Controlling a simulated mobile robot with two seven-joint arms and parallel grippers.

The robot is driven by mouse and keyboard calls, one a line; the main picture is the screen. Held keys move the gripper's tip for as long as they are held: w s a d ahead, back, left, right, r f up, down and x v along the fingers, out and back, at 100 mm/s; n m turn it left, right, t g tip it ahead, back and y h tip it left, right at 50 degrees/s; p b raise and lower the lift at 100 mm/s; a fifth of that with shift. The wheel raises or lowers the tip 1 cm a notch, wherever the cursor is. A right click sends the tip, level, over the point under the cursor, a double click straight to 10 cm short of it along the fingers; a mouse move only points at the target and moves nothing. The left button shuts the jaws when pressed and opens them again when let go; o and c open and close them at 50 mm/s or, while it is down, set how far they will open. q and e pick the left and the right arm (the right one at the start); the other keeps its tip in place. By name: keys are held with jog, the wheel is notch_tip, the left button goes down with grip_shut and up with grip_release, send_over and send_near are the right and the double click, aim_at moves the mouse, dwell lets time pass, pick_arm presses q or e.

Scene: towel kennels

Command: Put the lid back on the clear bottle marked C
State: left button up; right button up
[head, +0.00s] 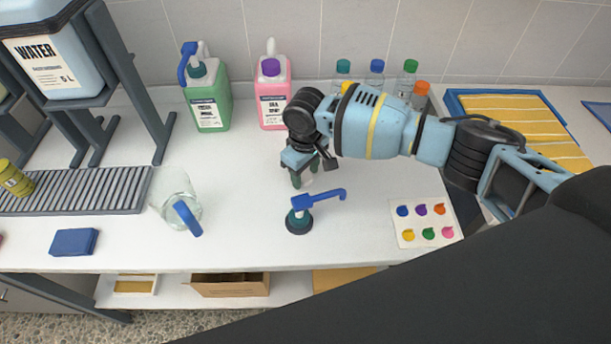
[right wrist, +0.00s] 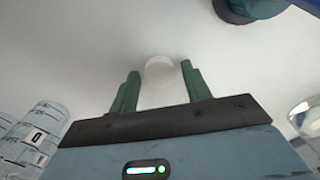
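A small whitish round disc (right wrist: 160,71), perhaps the lid, lies on the counter. My right gripper (right wrist: 160,68) is open around it, with a gap between the disc and each green finger. In the head view my right gripper (head: 306,176) points down at mid-counter, and the disc (head: 308,183) shows faintly by the fingers. Several clear bottles with coloured caps stand at the back, partly behind my right arm; a blue-capped one (head: 376,75) is among them. I cannot read a C on any. Labelled clear bottles (right wrist: 38,130) also show in the right wrist view. My left gripper is out of view.
A clear jug (head: 174,190) is to the left. Green (head: 209,100) and pink (head: 273,92) bottles stand behind. A card with coloured spots (head: 408,237) lies at right. Counter between jug and gripper is clear.

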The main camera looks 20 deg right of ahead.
aim_at(305, 176)
jog(key=c, duration=0.8)
jog(key=shift+r, duration=0.15)
jog(key=shift+r, duration=0.65)
notch_tip(305, 176, up, 2)
jog(key=shift+r, duration=0.1)
jog(key=s+a, duration=0.3)
jog(key=a, duration=0.1)
jog(key=s+a, duration=0.3)
jog(key=a, duration=0.1)
jog(key=s+a+r+p, duration=0.1)
jog(key=s+a, duration=0.3)
jog(key=shift+a+r, duration=0.1)
jog(key=shift+a, duration=0.2)
